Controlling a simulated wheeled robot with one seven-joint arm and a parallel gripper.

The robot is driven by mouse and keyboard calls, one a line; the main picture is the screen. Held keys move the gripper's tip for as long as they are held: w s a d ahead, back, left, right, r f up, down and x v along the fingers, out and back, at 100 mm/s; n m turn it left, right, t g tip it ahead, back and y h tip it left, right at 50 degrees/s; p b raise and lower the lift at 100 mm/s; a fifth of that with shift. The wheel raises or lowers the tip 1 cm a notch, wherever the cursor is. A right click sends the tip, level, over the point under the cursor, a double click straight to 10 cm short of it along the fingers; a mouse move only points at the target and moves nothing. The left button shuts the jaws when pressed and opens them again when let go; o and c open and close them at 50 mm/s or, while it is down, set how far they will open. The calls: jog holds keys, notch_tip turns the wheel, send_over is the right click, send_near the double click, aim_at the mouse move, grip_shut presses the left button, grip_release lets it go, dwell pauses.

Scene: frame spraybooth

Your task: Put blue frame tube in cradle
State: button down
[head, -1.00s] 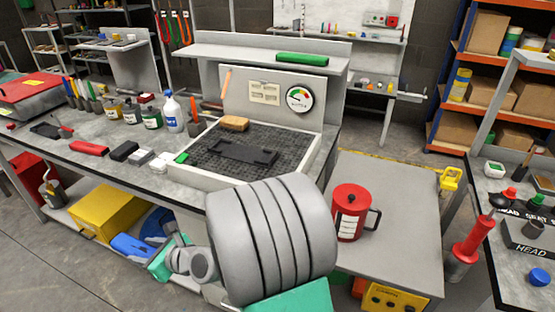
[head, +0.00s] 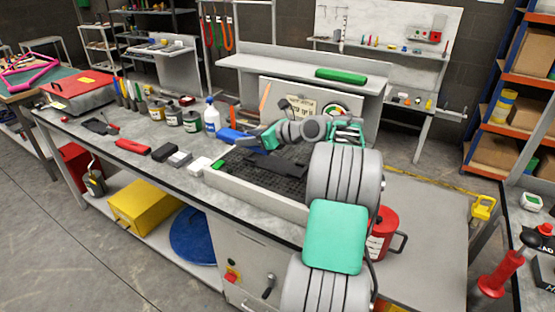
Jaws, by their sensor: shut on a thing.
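The black cradle (head: 278,163) lies on the dark grate inside the shallow booth tray (head: 255,190). My arm reaches in from the lower right and bends back to the left over the tray. My gripper (head: 256,142) is at the arm's far end, above the rear left part of the grate. It is small here, and its fingers are hard to make out. It is shut on the blue frame tube (head: 232,136), which shows as a blue piece above the tray, left of the wrist. Whether the tube touches the cradle cannot be told.
A green roll (head: 341,76) lies on the shelf behind. A red can (head: 381,238) stands on the right side table, partly behind my arm. A gauge board (head: 300,97) rises behind the tray.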

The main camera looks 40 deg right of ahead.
jog(key=d+f+p, duration=0.1)
jog(key=d+f, duration=0.1)
jog(key=d, duration=0.4)
jog(key=p, duration=0.1)
send_over(279, 165)
jog(key=f, duration=0.6)
jog(key=shift+a+f, duration=0.1)
jog(key=shift+a, duration=0.15)
jog(key=shift+s+d+f, duration=0.1)
jog(key=shift+d+f, duration=0.05)
jog(key=shift+f, duration=0.1)
notch_tip(279, 165, down, 3)
jog(key=shift+d+f+p, duration=0.1)
jog(key=shift+p, duration=0.35)
jog(key=c, duration=0.7)
grip_release()
